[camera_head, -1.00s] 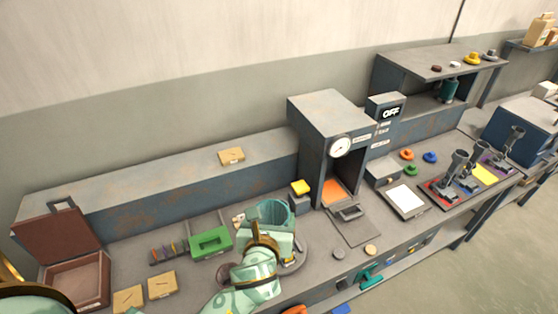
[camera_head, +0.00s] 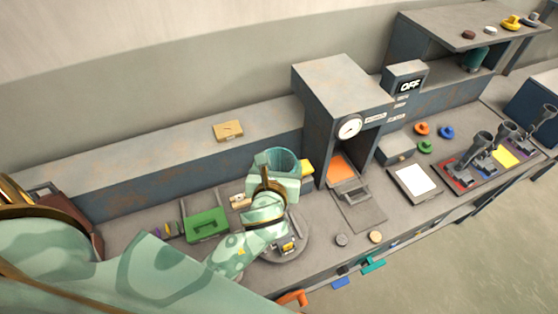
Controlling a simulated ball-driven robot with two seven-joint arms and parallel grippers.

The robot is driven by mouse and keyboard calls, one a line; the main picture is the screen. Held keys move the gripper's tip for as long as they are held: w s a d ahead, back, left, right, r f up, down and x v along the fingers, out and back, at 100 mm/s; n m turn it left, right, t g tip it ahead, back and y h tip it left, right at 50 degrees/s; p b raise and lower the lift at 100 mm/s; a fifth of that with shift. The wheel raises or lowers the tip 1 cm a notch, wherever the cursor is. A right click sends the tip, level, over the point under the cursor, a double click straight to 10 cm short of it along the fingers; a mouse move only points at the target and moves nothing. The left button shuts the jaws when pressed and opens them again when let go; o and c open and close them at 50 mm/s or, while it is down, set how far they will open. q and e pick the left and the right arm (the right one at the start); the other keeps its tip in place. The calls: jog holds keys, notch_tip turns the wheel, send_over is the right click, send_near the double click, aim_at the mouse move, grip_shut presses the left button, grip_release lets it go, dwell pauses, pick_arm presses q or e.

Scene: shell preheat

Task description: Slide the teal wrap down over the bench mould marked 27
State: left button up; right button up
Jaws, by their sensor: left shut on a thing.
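The teal wrap (camera_head: 281,158) is an open-topped, hollow cylinder in the middle of the view. My left gripper (camera_head: 279,183) is shut on it and holds it roughly upright, its open top showing. A round grey base (camera_head: 297,252) on the bench shows partly behind my left wrist, with small yellow and grey parts on it. My gripper and the wrap cover what may stand there, and I cannot make out a 27 on any mould. My right gripper is not in view.
A yellow block (camera_head: 307,168) is close beside the wrap. A green toolbox (camera_head: 206,224) lies left. Another dark teal cylinder (camera_head: 474,60) sits under the right shelf.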

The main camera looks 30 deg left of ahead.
aim_at(280, 169)
pick_arm(q)
jog(key=shift+s+d+f+b, duration=0.1)
jog(key=shift+s+f+b, duration=0.25)
jog(key=shift+f+b, duration=0.45)
jog(key=f+b, duration=0.2)
jog(key=b, duration=0.1)
jog(key=shift+w+f, duration=0.3)
jog(key=shift+s+f+b, duration=0.1)
jog(key=shift+f+b, duration=0.15)
jog(key=shift+b, duration=0.3)
notch_tip(280, 169, down, 2)
jog(key=shift+f+b, duration=0.1)
jog(key=shift+b, duration=0.35)
jog(key=shift+f+b, duration=0.8)
jog(key=shift+f, duration=0.75)
notch_tip(280, 169, down, 8)
jog(key=b, duration=0.4)
jog(key=shift+b, duration=0.3)
notch_tip(280, 169, down, 7)
jog(key=b, duration=0.4)
jog(key=shift+f+b, duration=0.55)
jog(key=shift+f, duration=0.05)
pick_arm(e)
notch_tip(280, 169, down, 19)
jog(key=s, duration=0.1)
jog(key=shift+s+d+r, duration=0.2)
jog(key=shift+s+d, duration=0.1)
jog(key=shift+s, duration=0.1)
